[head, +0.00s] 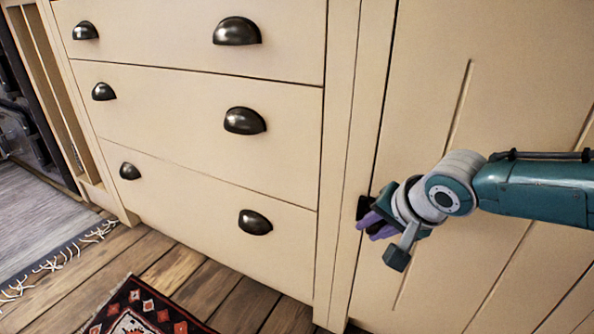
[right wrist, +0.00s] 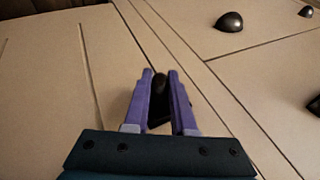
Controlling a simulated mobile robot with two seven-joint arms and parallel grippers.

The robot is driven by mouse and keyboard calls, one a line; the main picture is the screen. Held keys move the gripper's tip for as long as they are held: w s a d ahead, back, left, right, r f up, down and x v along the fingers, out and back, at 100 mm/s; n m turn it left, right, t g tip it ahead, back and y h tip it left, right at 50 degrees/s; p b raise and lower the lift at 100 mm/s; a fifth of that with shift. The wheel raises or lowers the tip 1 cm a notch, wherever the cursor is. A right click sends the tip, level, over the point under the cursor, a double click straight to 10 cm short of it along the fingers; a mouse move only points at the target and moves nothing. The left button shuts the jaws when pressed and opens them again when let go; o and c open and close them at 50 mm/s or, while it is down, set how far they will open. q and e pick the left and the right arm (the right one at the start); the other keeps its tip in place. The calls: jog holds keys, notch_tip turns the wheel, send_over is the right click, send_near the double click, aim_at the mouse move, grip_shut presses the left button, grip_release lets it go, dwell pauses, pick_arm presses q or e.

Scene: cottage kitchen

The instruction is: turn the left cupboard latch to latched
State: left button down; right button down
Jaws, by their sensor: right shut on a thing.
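The dark cupboard latch (head: 363,207) sits at the left edge of the cream cupboard door (head: 430,90), by the upright frame post. My right gripper (head: 371,223), with purple fingers, is at the latch and shut on it. In the right wrist view the latch (right wrist: 160,86) shows as a dark knob between the two fingers of my right gripper (right wrist: 160,75). Its lower part is partly hidden by the fingers, and I cannot tell its turn angle clearly. The door looks flush with the frame. My left gripper is not in view.
A bank of cream drawers (head: 190,120) with dark cup handles (head: 245,121) stands left of the door. A patterned rug (head: 150,310) and a grey fringed rug (head: 35,215) lie on the plank floor (head: 245,305).

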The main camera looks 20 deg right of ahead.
jog(key=shift+w+a+r+g, duration=0.1)
jog(key=shift+a+r+g, duration=0.05)
jog(key=shift+g, duration=0.15)
jog(key=shift+f+g+h, duration=0.2)
jog(key=shift+g+h, duration=0.4)
jog(key=shift+h, duration=0.1)
jog(key=shift+f+n+g+h+b, duration=0.1)
jog(key=shift+n+g+h+b, duration=0.3)
jog(key=shift+g+h+b, duration=0.35)
jog(key=shift+g+b, duration=0.45)
jog(key=shift+b, duration=0.1)
jog(key=shift+d, duration=0.2)
jog(key=shift+h, duration=0.25)
jog(key=c, duration=0.7)
grip_release()
jog(key=shift+c, duration=0.2)
jog(key=shift+r, duration=0.2)
